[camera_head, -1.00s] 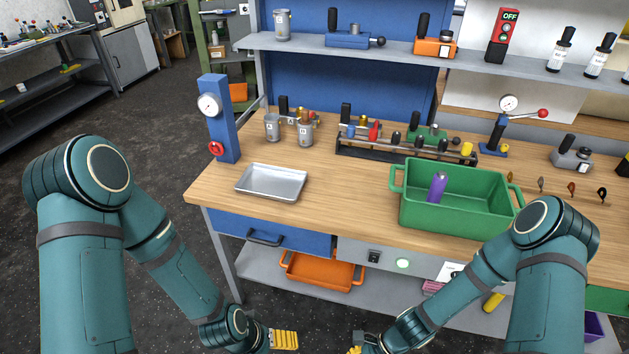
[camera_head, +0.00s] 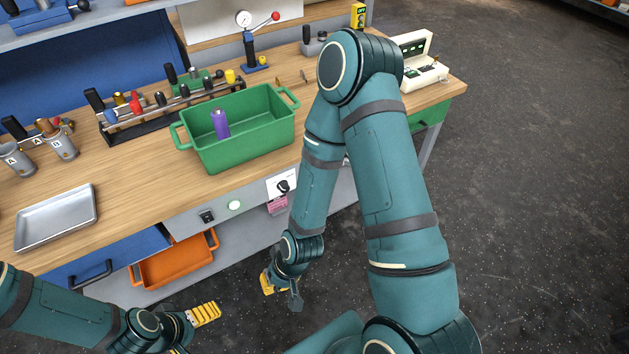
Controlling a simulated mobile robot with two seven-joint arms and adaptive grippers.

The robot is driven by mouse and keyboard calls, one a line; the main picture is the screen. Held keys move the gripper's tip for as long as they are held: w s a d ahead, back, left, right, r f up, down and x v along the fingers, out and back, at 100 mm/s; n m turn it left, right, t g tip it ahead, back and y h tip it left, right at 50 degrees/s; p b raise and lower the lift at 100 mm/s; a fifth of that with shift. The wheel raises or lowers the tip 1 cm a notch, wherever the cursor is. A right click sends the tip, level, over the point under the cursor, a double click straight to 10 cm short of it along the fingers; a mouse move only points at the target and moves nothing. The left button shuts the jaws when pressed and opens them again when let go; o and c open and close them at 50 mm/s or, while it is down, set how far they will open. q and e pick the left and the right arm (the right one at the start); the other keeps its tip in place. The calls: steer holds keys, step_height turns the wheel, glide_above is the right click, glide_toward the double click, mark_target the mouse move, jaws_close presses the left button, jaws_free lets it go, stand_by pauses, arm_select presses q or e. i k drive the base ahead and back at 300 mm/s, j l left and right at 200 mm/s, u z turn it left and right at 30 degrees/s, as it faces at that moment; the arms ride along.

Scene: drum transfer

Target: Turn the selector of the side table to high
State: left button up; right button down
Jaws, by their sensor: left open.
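A dark knob on a white plate (camera_head: 283,187), which looks like the selector, is on the grey front panel of the wooden-topped table. Its markings are too small to read, so its setting cannot be told. My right arm passes just right of it. My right gripper (camera_head: 281,290) hangs low below the panel, apart from the knob; its fingers are partly hidden and their opening is unclear. My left gripper (camera_head: 194,331) is open and empty at the bottom, below the orange bin and well away from the knob.
A black switch (camera_head: 207,216) and a pale green round button (camera_head: 235,205) sit left of the knob. A green bin (camera_head: 240,150) with a purple cylinder (camera_head: 220,123) stands above. An orange bin (camera_head: 176,262) is on the lower shelf. The floor at right is clear.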

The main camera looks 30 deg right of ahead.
mark_target(280, 183)
steer(key=z, duration=0.8)
steer(key=i+l+z, duration=0.2)
steer(key=z, duration=0.15)
steer(key=i, duration=0.1)
